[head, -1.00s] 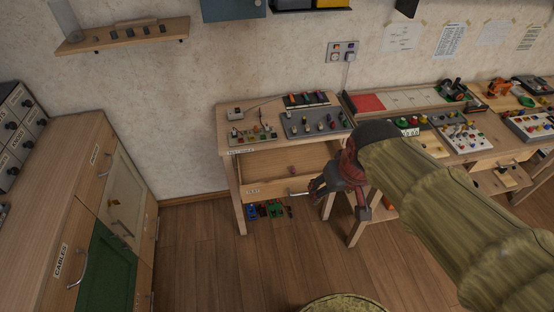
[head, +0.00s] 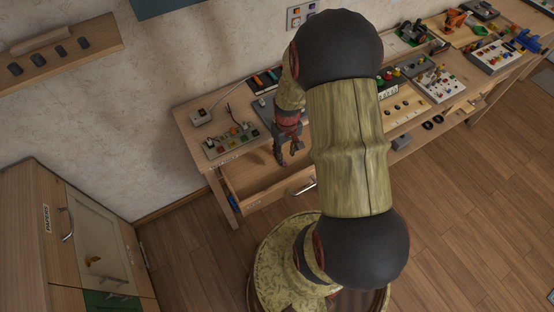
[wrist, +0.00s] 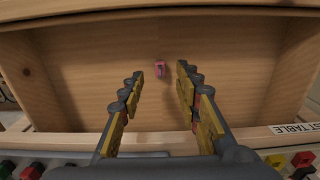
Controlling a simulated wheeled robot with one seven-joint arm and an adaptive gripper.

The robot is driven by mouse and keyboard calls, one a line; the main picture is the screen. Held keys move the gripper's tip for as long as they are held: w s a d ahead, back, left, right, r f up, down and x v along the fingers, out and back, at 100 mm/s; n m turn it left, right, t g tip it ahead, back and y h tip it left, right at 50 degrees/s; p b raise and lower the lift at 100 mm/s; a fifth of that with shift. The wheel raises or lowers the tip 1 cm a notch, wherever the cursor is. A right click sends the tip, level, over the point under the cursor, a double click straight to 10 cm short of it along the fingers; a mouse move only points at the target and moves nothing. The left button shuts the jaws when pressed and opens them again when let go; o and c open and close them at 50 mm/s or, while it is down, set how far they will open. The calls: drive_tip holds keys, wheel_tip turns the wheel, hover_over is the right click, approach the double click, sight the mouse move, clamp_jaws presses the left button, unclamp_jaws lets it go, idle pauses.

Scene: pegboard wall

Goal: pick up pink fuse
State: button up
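The pink fuse (wrist: 160,69) is a small pink piece lying on the floor of an open wooden drawer (wrist: 90,60) in the wrist view. My gripper (wrist: 160,73) is open and empty, with its yellow-padded fingers spread to either side of the fuse in that picture. How far the fingertips are above the fuse I cannot tell exactly. In the head view my gripper (head: 288,160) points down over the pulled-out drawer (head: 262,180). The fuse is not visible in the head view.
The drawer walls enclose the fuse. A cabinet (head: 75,235) stands at the left. More boards line the bench at right.

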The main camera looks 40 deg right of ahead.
sight(286, 163)
wheel_tip(286, 163, down, 6)
drive_tip(key=b, duration=0.3)
drive_tip(key=shift+s+f, duration=0.1)
drive_tip(key=shift+f, duration=0.15)
drive_tip(key=shift+c, duration=0.8)
clamp_jaws()
drive_tip(key=shift+r, duration=0.1)
